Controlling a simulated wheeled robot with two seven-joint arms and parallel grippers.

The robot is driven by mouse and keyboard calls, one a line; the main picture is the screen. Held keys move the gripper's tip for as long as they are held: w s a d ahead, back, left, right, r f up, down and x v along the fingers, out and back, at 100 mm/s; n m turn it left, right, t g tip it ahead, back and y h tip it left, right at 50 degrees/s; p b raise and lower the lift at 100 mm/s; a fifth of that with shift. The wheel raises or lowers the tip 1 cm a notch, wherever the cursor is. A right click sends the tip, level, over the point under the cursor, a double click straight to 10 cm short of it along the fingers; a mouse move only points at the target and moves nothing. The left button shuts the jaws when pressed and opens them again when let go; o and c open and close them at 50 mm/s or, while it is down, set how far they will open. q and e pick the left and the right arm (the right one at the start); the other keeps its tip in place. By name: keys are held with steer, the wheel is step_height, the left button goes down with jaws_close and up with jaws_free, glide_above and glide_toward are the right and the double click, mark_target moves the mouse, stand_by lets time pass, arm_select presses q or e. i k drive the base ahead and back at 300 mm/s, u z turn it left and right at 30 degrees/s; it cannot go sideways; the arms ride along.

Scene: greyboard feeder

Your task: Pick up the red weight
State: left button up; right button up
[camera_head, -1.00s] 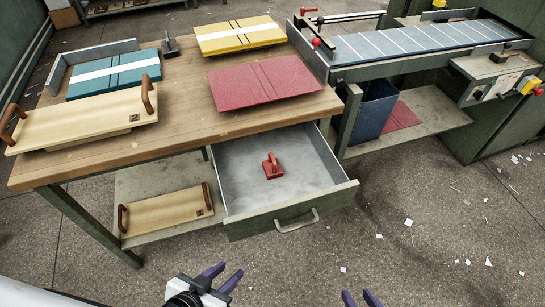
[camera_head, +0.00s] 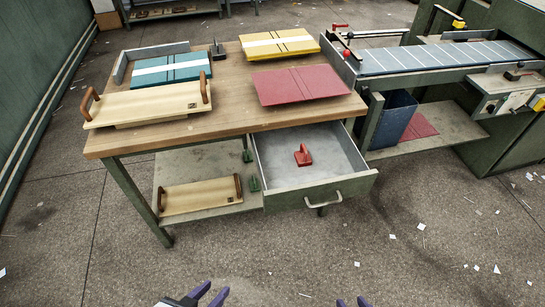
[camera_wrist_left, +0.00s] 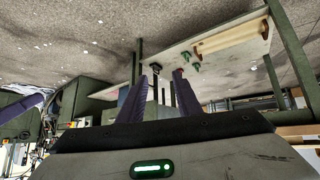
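The red weight (camera_head: 303,155) is a small red block with a handle on top. It sits upright in the open drawer (camera_head: 281,182) under the wooden table, near the drawer's middle. My left gripper (camera_head: 208,294) is at the bottom edge of the head view, its purple fingers apart and empty, well short of the drawer. It also shows in the left wrist view (camera_wrist_left: 164,92), with its fingers apart. My right gripper (camera_head: 352,302) shows only two purple fingertips at the bottom edge, apart, with nothing seen between them.
The table (camera_head: 235,100) holds a wooden tray (camera_head: 150,104), teal, yellow and red boards. A second tray (camera_head: 200,196) and green objects (camera_head: 254,184) are on the lower shelf. A conveyor (camera_head: 440,57) and blue bin (camera_head: 396,117) stand right. The floor before the drawer is open.

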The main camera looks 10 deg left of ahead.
mark_target(302, 158)
steer(key=u, duration=1.95)
steer(key=i, duration=1.35)
steer(key=z, duration=2.1)
